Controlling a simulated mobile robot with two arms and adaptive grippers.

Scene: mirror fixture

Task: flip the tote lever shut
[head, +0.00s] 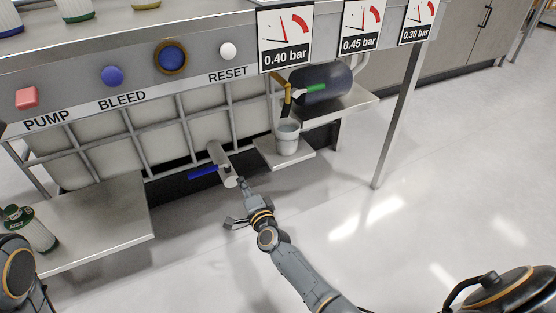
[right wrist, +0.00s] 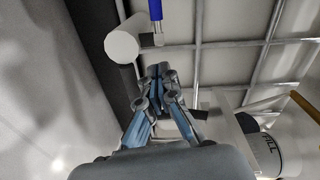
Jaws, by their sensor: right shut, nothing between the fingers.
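The caged white tote (head: 110,145) sits under the bench, with a grey outlet pipe (head: 217,155) pointing out from its low front. The blue tote lever (head: 203,173) sticks out to the left from this outlet, roughly crosswise to it. My right gripper (head: 242,183) is shut and empty, close by the right side of the outlet's open end. In the right wrist view the shut fingertips (right wrist: 158,72) are just below the round outlet end (right wrist: 122,46) and the blue lever (right wrist: 155,10). I see no contact with the lever. My left gripper is out of view.
A low metal shelf (head: 110,215) with a green-and-white bottle (head: 38,232) is at left. A bench leg (head: 398,115) stands at right; the floor is clear.

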